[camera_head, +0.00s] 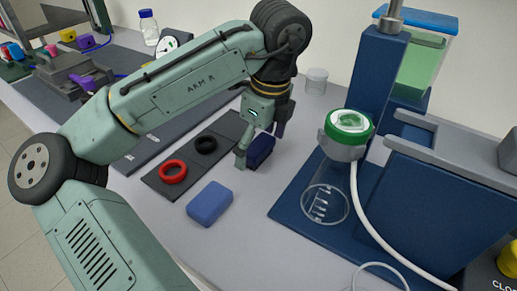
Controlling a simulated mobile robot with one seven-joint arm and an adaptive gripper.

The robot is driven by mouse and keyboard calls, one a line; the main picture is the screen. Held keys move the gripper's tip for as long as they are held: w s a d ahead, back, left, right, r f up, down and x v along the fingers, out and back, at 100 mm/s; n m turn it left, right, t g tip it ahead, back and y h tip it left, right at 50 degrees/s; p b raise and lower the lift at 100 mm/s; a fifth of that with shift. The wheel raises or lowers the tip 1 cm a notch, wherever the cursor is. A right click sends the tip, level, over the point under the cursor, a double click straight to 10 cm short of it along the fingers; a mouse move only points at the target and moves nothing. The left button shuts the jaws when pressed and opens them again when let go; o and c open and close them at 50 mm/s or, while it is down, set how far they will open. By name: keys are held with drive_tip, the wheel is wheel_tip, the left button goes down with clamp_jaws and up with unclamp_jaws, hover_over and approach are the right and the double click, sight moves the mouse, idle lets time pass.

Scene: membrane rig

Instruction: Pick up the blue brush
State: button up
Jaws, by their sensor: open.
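My gripper (261,146) points down over the bench, left of the blue rig. Its fingers are apart, one on each side of a dark navy block-like object (262,152). I cannot tell whether the fingers touch it. A lighter blue rounded block (209,203) lies on the bench nearer the camera, apart from the gripper. No bristles or handle show on either one, so I cannot tell which is the blue brush.
A dark mat (150,180) holds a red ring (173,171) and a black ring (206,144). On the right stands the blue rig (365,95) with a green-rimmed cup (349,126), a glass dish (325,204) and a white tube (380,235). A small clear jar (316,80) stands behind.

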sight(256, 144)
drive_tip(key=shift+c, duration=0.2)
drive_tip(key=c, duration=1.2)
drive_tip(key=shift+r, duration=0.15)
drive_tip(key=shift+r, duration=0.65)
wheel_tip(256, 144, up, 2)
drive_tip(key=shift+s+r, duration=0.1)
drive_tip(key=shift+s, duration=0.05)
drive_tip(key=s+a, duration=0.1)
drive_tip(key=s, duration=0.4)
drive_tip(key=s+a+b, duration=0.1)
drive_tip(key=s, duration=0.4)
drive_tip(key=s+a+r+b, duration=0.1)
drive_tip(key=s, duration=0.4)
drive_tip(key=shift+s+a+r, duration=0.1)
drive_tip(key=shift+s+a, duration=0.05)
drive_tip(key=shift+a, duration=0.15)
